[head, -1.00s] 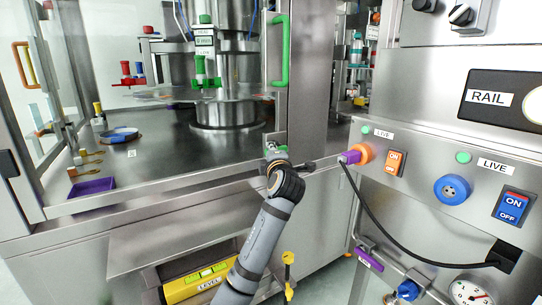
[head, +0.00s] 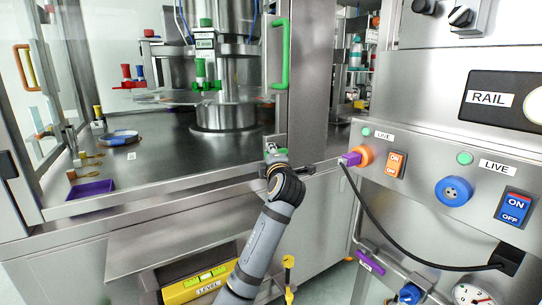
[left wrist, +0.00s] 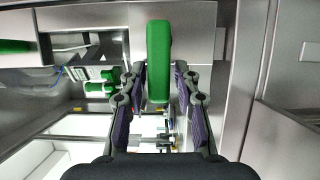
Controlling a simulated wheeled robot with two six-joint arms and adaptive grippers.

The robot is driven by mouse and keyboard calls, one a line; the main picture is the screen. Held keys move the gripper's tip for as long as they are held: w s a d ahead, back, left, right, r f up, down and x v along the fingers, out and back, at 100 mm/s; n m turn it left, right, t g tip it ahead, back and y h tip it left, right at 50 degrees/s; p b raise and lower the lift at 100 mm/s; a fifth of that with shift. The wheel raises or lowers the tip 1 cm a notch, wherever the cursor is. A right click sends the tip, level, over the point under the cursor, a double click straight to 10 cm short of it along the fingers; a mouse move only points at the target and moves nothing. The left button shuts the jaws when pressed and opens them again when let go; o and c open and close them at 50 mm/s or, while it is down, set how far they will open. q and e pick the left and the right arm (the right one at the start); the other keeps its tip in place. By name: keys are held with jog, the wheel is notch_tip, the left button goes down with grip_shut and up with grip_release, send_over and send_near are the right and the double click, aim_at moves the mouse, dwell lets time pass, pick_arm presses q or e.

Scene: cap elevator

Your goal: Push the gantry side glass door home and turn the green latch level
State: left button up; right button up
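The glass door's green handle (head: 281,52) stands upright beside the steel post, right of the glass front. Whether the door sits fully home is hard to tell. The green latch (head: 275,156) is low on the frame below this handle, small and partly hidden by my left gripper (head: 284,165). In the left wrist view the latch (left wrist: 158,60) is a thick green bar running up and down the picture. My left gripper (left wrist: 160,78) has its fingers apart, one on each side of the bar's lower end, with small gaps visible. My right gripper is not in view.
A purple tray (head: 91,189) and a blue-topped dish (head: 119,137) lie on the deck inside. A purple plug (head: 350,159) with a black cable is close right of my gripper. The switch panel (head: 430,180) stands at right. A yellow level (head: 200,282) is below.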

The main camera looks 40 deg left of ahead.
pick_arm(q)
jog(key=shift+o, duration=0.6)
jog(key=shift+s+d, duration=0.2)
jog(key=shift+d, duration=0.1)
jog(key=v, duration=0.6)
jog(key=shift+s+d, duration=0.25)
jog(key=shift+s, duration=0.1)
